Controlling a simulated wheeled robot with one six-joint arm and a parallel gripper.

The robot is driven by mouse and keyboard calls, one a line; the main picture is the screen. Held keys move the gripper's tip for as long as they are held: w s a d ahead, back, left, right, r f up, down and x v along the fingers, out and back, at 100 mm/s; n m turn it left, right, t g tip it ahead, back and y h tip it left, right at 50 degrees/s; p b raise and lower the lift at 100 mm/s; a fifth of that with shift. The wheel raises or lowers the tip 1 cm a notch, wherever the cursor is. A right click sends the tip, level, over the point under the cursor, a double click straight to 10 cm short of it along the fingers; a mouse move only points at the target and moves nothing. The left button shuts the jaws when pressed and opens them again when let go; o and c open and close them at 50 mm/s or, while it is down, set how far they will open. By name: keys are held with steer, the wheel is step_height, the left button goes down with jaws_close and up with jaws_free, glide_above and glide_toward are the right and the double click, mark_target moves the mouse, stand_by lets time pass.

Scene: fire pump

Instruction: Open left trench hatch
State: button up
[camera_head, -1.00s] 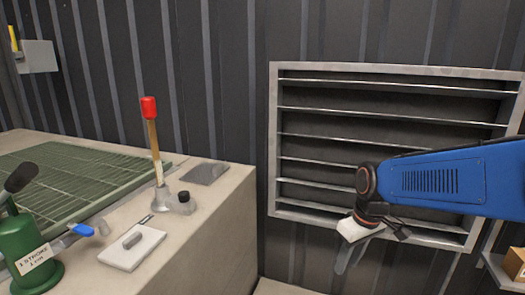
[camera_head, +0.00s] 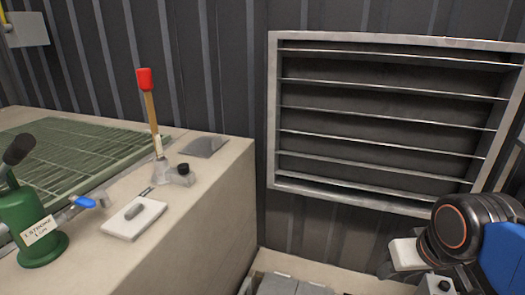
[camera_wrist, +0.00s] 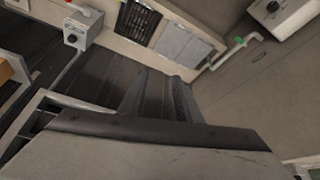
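Grey hatch plates lie low at the bottom edge of the head view, a left one (camera_head: 268,285) and another beside it (camera_head: 306,289), both partly cut off. In the wrist view two grey plates, one at left (camera_wrist: 173,41) and one at right (camera_wrist: 195,54), lie side by side next to a dark grated opening. I cannot tell for sure which one is the left trench hatch. My gripper (camera_wrist: 160,92) has its two dark fingers apart with nothing between them. It is above and away from the plates.
A beige ledge (camera_head: 226,200) on the left carries a red-topped lever (camera_head: 152,115), a green hand pump (camera_head: 33,225) and a green grate (camera_head: 60,150). A louvred vent (camera_head: 390,120) is on the wall. The wrist view shows a grey box (camera_wrist: 82,28) and a pipe (camera_wrist: 232,50).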

steer(key=shift+w, duration=0.1)
steer(key=w+a+f+n+g+y, duration=0.1)
steer(key=w+a+f+n, duration=0.15)
steer(key=w, duration=0.25)
steer(key=w+a+f+n+g, duration=0.1)
steer(key=w+a, duration=0.2)
steer(key=w, duration=0.2)
steer(key=w+a+f+n+g, duration=0.2)
steer(key=w+a+f+n, duration=0.2)
steer(key=w+a+f, duration=0.4)
steer(key=w+a+f+n+g, duration=0.1)
steer(key=w+a+f+n, duration=0.35)
steer(key=f, duration=0.65)
steer(key=a+f, duration=0.3)
steer(key=f, duration=0.7)
steer(key=s+a+f+n+g, duration=0.1)
steer(key=a+f, duration=0.2)
steer(key=f, duration=0.7)
steer(key=s+a+f+n+g, duration=0.1)
steer(key=a+f, duration=0.2)
steer(key=f, duration=0.7)
steer(key=shift+a, duration=0.1)
jaws_close()
